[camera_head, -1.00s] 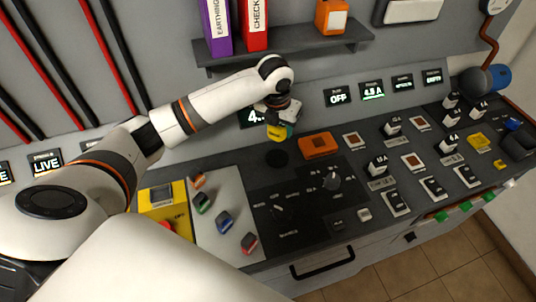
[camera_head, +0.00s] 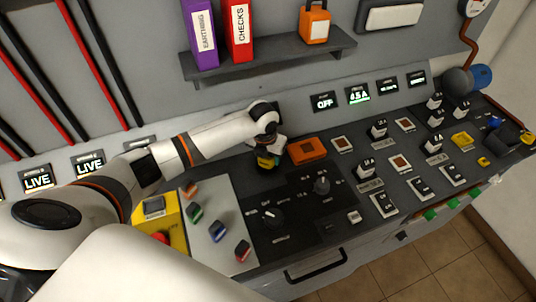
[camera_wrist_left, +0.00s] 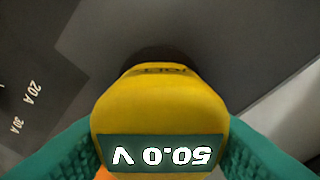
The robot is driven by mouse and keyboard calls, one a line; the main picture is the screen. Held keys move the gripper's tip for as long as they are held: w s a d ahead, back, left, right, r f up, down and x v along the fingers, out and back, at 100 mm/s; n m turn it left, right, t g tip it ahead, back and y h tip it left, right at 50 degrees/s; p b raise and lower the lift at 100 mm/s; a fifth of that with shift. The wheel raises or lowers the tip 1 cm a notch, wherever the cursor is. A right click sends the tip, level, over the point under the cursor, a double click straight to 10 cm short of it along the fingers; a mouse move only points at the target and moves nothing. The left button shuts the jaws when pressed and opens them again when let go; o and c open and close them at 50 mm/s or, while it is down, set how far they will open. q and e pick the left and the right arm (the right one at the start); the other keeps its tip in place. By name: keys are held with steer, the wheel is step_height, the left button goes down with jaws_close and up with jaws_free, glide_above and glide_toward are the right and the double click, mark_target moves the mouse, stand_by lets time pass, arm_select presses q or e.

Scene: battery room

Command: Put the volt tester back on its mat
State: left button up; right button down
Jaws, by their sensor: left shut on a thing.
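The volt tester is yellow with a dark display; in the left wrist view the volt tester (camera_wrist_left: 160,105) sits between my two green fingertips and its display reads 50.0 V upside down. In the head view the volt tester (camera_head: 266,161) shows small under my left gripper (camera_head: 270,150), which is shut on it low over the panel. A dark round patch, which looks like the mat (camera_wrist_left: 160,53), shows just beyond the tester in the wrist view. The tester and gripper hide most of it in the head view. I cannot tell whether the tester touches it. My right gripper is not in view.
An orange block (camera_head: 307,151) stands close to the right of the tester. A black knob panel (camera_head: 300,205) lies in front, and a pale board (camera_head: 212,225) with several coloured clips lies to the left. A shelf (camera_head: 270,60) with binders hangs above.

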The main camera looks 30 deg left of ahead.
arm_select(q)
steer(key=o, duration=0.9)
steer(key=shift+f, duration=0.1)
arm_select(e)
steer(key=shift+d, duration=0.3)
arm_select(q)
steer(key=shift+r, duration=0.2)
steer(key=r, duration=0.4)
steer(key=s+r+b, duration=0.1)
steer(key=r, duration=0.3)
steer(key=s+r, duration=0.1)
steer(key=r, duration=0.2)
steer(key=shift+d+r, duration=0.1)
steer(key=shift+r, duration=0.3)
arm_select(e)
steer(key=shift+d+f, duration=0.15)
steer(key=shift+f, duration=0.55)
arm_select(q)
steer(key=shift+s+f, duration=0.1)
